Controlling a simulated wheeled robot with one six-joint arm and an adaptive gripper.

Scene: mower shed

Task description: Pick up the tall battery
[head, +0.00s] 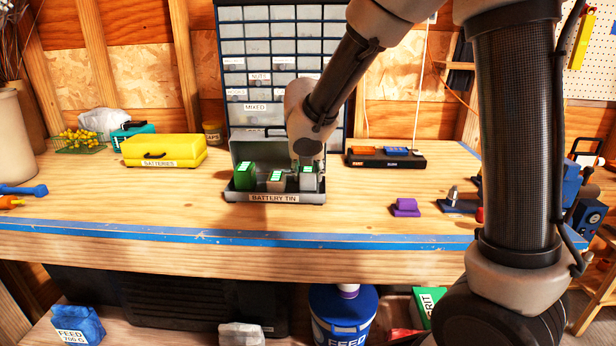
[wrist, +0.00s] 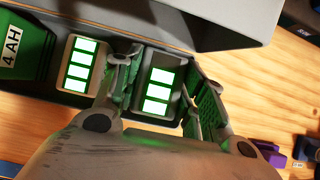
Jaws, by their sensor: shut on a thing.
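The battery tin (head: 262,197) stands open on the workbench, its lid raised at the back. Inside are a wide green battery (head: 245,176) at the left, a low grey-beige battery (head: 276,182) in the middle and a taller pale grey battery (head: 309,183) at the right. My gripper (head: 307,166) reaches down over the right end of the tin. In the wrist view its fingers stand on both sides of the tall battery (wrist: 158,90), which has a lit green and white face, and are shut on it. The middle battery (wrist: 81,64) sits just left of the fingers. The tall battery's base is hidden.
A black charger dock (head: 386,160) with orange and blue packs lies behind right. A purple block (head: 405,207) and blue tool parts lie to the right. A yellow batteries case (head: 163,151) is at the left. A drawer cabinet (head: 262,95) rises behind the tin. The front bench strip is clear.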

